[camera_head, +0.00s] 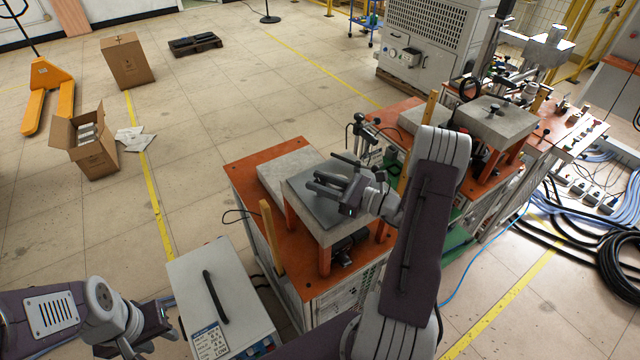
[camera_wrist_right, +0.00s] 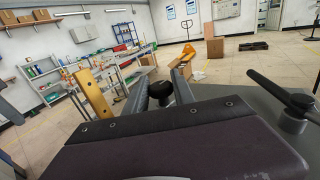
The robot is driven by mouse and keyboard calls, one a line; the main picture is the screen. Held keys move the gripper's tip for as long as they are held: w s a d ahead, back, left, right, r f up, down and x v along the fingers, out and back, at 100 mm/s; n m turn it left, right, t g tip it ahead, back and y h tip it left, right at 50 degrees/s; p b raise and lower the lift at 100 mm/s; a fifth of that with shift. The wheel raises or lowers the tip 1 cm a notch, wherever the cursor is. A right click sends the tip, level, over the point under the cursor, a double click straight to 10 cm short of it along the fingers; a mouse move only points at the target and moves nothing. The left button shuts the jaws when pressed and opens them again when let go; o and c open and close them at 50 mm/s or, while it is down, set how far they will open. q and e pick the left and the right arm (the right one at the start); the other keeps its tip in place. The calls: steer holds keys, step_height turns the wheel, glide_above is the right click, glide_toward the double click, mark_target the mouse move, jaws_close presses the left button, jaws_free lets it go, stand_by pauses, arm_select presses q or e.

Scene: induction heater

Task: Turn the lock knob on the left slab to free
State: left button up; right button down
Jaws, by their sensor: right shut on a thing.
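The left slab (camera_head: 309,224) is a grey block on orange posts above an orange-topped cabinet, near the middle of the head view. My right gripper (camera_head: 322,182) reaches over its top from the right. In the right wrist view, a black round knob (camera_wrist_right: 161,89) sits between the two fingers of my right gripper (camera_wrist_right: 160,90), which is shut on it. A dark lever handle (camera_wrist_right: 286,98) on a short post stands to the right of it. The gripper hides the knob in the head view. My left gripper (camera_head: 163,312) is low at the left, away from the slab; its fingers are unclear.
A second slab (camera_head: 497,119) stands on the cabinet to the right. A white box with a black handle (camera_head: 221,296) is in front of the left cabinet. A yellow upright bar (camera_head: 271,236) rises at the cabinet's left edge. Open floor lies to the left.

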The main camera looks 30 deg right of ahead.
steer(key=shift+n+g+y+b, duration=0.6)
steer(key=shift+n+g+y, duration=0.8)
steer(key=shift+g+y, duration=0.15)
steer(key=c, duration=1.1)
jaws_free()
steer(key=b+v, duration=0.3)
steer(key=v, duration=0.5)
steer(key=shift+s+d+f, duration=0.15)
steer(key=shift+s+d, duration=0.05)
steer(key=shift+d, duration=0.2)
steer(key=shift+s+d, duration=0.1)
steer(key=shift+d, duration=0.05)
